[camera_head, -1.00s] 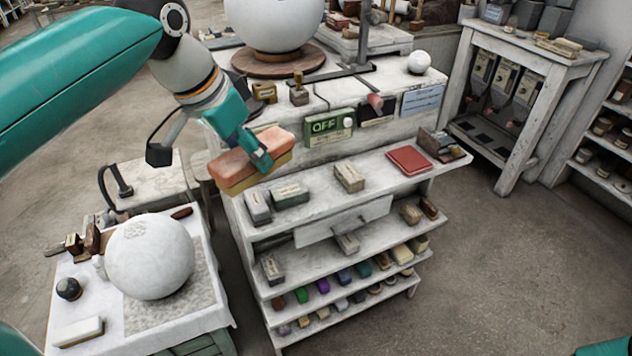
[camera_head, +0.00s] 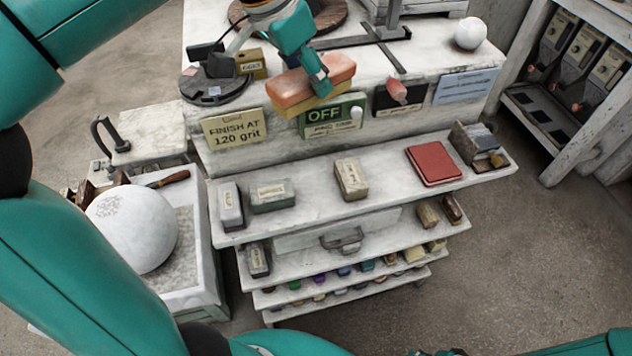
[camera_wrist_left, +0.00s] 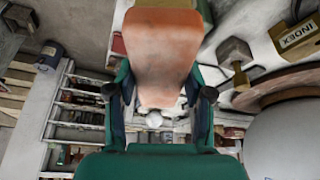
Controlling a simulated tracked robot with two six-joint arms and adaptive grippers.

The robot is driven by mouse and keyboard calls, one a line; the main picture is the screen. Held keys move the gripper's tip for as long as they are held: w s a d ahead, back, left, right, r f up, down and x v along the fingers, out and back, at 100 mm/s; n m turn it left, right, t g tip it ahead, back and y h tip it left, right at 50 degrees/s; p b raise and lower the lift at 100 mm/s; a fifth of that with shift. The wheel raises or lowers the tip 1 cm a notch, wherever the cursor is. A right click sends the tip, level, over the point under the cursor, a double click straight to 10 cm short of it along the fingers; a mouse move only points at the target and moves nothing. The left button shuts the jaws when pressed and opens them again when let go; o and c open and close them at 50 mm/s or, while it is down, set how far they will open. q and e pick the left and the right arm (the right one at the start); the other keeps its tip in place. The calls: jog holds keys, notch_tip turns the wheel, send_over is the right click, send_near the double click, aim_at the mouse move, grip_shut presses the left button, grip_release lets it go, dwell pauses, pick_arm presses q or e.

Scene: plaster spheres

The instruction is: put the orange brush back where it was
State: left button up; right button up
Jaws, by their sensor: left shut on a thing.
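My left gripper (camera_head: 318,84) is shut on the orange brush (camera_head: 290,94), a block with an orange face and a paler layer. It holds the brush in front of the upper bench edge, partly overlapping the green OFF sign (camera_head: 345,104). I cannot tell whether the brush touches anything. In the left wrist view the brush (camera_wrist_left: 160,45) sits between the two fingers of the gripper (camera_wrist_left: 160,95). My right gripper is not in view.
Below is a shelf (camera_head: 310,205) with grey blocks (camera_head: 272,196), a tan block (camera_head: 351,180) and a red pad (camera_head: 434,164). Bare shelf lies between them. A FINISH AT 120 grit sign (camera_head: 234,130) stands to the left. A white sphere (camera_head: 132,228) rests lower left.

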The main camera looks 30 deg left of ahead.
pick_arm(q)
jog(key=shift+s+a+r, duration=0.1)
jog(key=shift+s+a, duration=0.05)
jog(key=shift+s, duration=0.05)
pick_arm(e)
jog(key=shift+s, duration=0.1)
pick_arm(q)
jog(key=shift+w, duration=0.1)
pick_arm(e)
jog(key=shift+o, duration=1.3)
pick_arm(q)
notch_tip(320, 180, down, 20)
jog(key=b, duration=0.1)
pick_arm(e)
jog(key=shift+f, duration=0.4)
pick_arm(q)
jog(key=shift+f+b, duration=0.65)
jog(key=shift+f, duration=0.05)
jog(key=o, duration=1.2)
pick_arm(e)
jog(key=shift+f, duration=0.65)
pick_arm(q)
jog(key=shift+o, duration=0.2)
